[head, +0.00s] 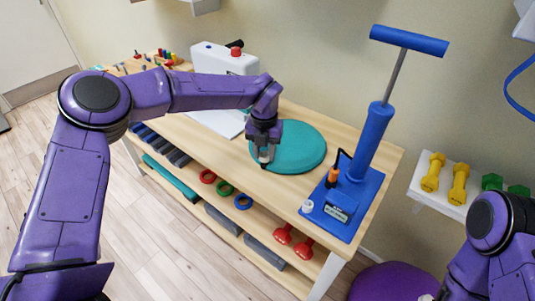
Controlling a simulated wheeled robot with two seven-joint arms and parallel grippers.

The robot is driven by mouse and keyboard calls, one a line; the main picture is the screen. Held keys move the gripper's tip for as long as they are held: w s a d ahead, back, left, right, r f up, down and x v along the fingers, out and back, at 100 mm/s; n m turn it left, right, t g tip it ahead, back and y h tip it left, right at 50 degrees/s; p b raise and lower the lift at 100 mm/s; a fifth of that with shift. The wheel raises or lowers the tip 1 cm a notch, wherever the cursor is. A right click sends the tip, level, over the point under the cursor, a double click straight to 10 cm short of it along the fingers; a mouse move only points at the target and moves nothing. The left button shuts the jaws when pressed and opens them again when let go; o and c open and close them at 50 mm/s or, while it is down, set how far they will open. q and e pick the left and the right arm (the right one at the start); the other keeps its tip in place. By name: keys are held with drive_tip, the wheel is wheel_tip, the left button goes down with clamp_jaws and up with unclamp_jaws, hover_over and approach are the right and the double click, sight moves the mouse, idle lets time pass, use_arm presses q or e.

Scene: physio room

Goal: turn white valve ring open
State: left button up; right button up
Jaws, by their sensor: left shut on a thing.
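My left gripper (265,155) points down at the near left edge of the round teal cushion (300,146) on the wooden table. Its fingers are shut on a small pale thing at the cushion, which looks like the white valve ring; the fingers mostly hide it, and I cannot tell how far it is turned. A separate small white round part (307,206) sits at the left corner of the blue pump's base (350,222). My right arm shows at the lower right, but its gripper is out of the picture.
The tall blue pump (371,140) stands right of the cushion, with an orange-and-black part (333,177) beside it. A white case (224,62) is behind my left arm. Dumbbells (459,184) lie on a wall shelf at right. A purple ball (388,283) is on the floor.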

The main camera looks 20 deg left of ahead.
use_arm(q)
drive_tip(key=shift+r, duration=0.1)
idle(0.3)
drive_tip(key=o, duration=1)
wheel_tip(320, 180, up, 10)
drive_tip(key=shift+r+b, duration=0.25)
drive_tip(key=shift+b, duration=0.25)
